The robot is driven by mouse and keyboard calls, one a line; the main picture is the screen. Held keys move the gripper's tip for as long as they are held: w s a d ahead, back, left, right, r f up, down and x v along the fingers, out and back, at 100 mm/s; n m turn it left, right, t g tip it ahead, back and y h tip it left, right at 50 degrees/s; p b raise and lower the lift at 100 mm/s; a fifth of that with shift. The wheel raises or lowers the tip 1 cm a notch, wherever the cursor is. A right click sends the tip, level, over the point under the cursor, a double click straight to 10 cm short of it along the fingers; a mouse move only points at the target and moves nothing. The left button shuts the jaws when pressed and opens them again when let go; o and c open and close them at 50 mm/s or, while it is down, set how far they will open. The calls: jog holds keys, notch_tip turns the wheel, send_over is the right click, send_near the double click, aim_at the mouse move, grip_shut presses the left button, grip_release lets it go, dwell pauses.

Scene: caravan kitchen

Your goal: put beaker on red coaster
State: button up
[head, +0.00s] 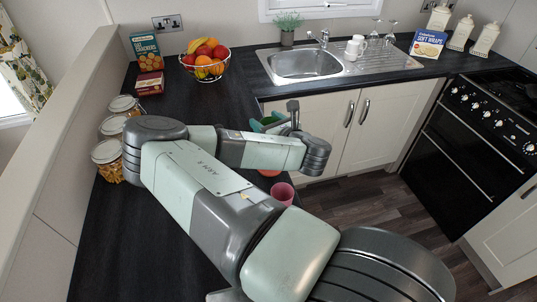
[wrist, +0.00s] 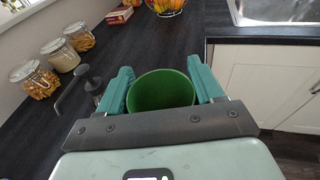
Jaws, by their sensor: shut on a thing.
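A green beaker (wrist: 161,92) is between the two teal fingers of my gripper (wrist: 160,68) in the wrist view. The gripper is shut on it, and I look down into its open top. In the head view my gripper (head: 270,121) is beyond my forearm, near the worktop's inner corner, and the beaker is hard to separate from the fingers there. A small red-orange patch (head: 269,173) shows below my arm, mostly hidden; I cannot tell whether it is the red coaster. No coaster shows clearly in either view.
A pink cup (head: 282,193) stands near the worktop edge, close to my arm. Glass jars (head: 108,152) line the left wall. A fruit bowl (head: 206,65) and cracker boxes (head: 147,52) stand at the back. The sink (head: 303,64) is back right. Dark worktop (head: 150,240) lies free at front left.

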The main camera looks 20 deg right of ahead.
notch_tip(320, 180, down, 8)
jog(key=shift+f, duration=0.1)
dwell(0.4)
jog(key=o, duration=1)
jog(key=shift+f, duration=0.1)
